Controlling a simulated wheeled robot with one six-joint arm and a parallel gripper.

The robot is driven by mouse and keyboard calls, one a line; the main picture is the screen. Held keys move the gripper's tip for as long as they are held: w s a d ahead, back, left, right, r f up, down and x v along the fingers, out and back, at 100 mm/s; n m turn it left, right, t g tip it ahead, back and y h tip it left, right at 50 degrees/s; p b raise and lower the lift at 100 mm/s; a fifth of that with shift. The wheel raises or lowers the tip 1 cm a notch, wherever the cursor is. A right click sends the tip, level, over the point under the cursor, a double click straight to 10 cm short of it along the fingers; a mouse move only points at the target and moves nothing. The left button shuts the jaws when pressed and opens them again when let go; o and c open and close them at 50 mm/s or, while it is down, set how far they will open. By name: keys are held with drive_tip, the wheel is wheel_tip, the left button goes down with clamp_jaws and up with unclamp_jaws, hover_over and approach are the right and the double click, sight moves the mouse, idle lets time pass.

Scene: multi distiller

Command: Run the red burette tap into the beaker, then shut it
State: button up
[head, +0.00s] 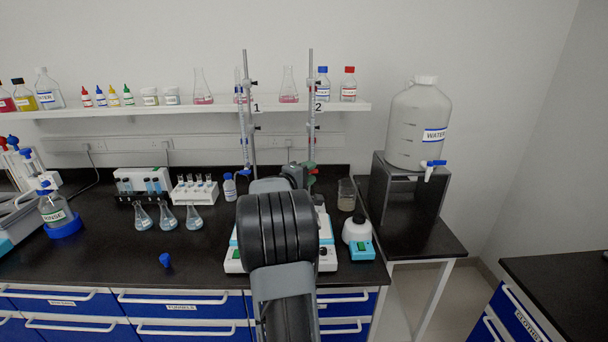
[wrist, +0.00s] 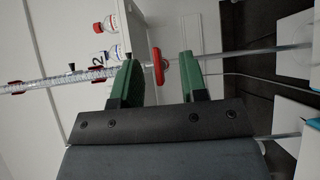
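The red tap (wrist: 158,66) of burette 2 shows in the wrist view between the green fingertips of my gripper (wrist: 158,72). The fingers are open, with a visible gap on each side of the tap. In the head view the red tap (head: 313,172) shows just above and behind my arm, which hides most of my gripper. The graduated burette tube (wrist: 75,78) runs sideways in the wrist view. A glass beaker (head: 347,196) with brownish-grey contents stands on the bench, right of the burette. The view does not settle what is directly under the burette tip.
Burette 1 (head: 245,135) stands to the left on its own rod. Flasks (head: 168,218) and a tube rack (head: 195,192) stand left. A water carboy (head: 418,125) rests on a black box.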

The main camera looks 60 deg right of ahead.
drive_tip(key=shift+d, duration=0.1)
clamp_jaws()
idle(0.4)
drive_tip(key=shift+r+m+y, duration=0.15)
drive_tip(key=shift+m+y, duration=0.95)
drive_tip(key=shift+m, duration=0.1)
drive_tip(key=shift+s+r+m+t+y+p, duration=0.15)
drive_tip(key=shift+r+m+t+y+p, duration=0.15)
drive_tip(key=shift+m+t+y, duration=0.3)
drive_tip(key=shift+f+m+y, duration=0.15)
drive_tip(key=shift+m+y, duration=0.25)
drive_tip(key=shift+y, duration=0.1)
